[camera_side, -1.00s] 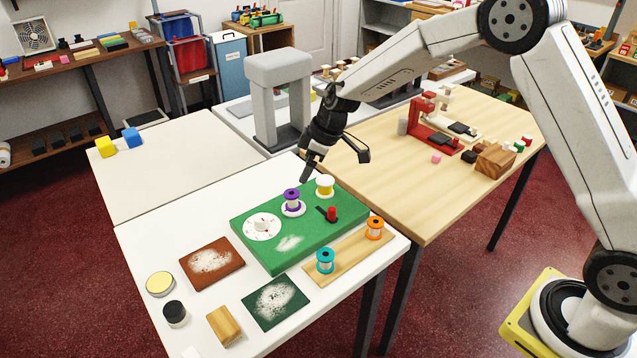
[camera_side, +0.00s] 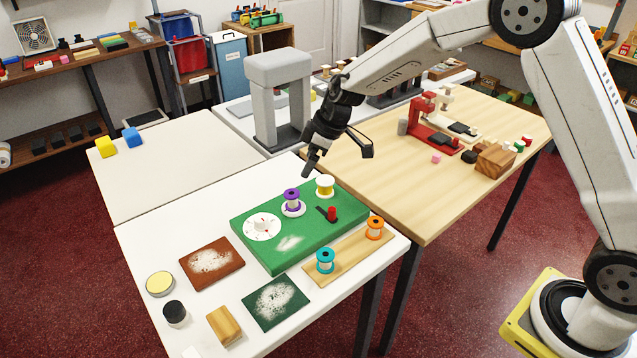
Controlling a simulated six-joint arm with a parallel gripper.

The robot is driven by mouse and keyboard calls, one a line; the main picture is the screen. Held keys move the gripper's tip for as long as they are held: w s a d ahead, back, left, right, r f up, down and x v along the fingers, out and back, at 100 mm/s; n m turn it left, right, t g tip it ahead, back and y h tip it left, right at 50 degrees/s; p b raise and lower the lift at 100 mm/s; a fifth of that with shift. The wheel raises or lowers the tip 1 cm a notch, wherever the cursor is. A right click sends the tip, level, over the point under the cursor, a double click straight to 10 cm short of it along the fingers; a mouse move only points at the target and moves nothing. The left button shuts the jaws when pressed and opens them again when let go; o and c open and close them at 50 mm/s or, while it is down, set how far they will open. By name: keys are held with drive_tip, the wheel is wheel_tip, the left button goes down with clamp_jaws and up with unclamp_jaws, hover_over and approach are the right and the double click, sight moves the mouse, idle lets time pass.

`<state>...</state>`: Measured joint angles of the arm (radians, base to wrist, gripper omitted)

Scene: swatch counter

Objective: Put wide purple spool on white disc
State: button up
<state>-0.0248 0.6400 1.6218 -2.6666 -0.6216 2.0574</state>
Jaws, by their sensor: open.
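The purple spool (camera_side: 292,197) stands upright on a white disc (camera_side: 293,209) on the green board (camera_side: 276,258). A larger white dial-like disc (camera_side: 262,227) with a small white knob lies at the board's left. My gripper (camera_side: 311,168) is open and empty, above and behind the purple spool, pointing down and apart from it.
A small black block with a red knob (camera_side: 331,213) sits on the board. Teal (camera_side: 325,260) and orange (camera_side: 375,228) spools stand on a wooden strip (camera_side: 350,257) in front. A grey arch-shaped stand (camera_side: 279,98) rises behind the table. Brown and dark green mats lie at the left front.

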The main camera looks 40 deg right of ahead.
drive_tip(key=s+d+r+m+t+h, duration=0.2)
drive_tip(key=s+d+r+m+t, duration=0.1)
drive_tip(key=s+r+m+t, duration=0.2)
drive_tip(key=s+d+f+m+g, duration=0.1)
drive_tip(key=s+f+g, duration=0.1)
drive_tip(key=s, duration=0.8)
drive_tip(key=s+d+f+m+g+h, duration=0.1)
drive_tip(key=s+d+f+m+g, duration=0.1)
drive_tip(key=s, duration=0.9)
drive_tip(key=shift+s+f+m+g, duration=0.3)
drive_tip(key=shift+f+g, duration=0.45)
drive_tip(key=shift+g, duration=0.15)
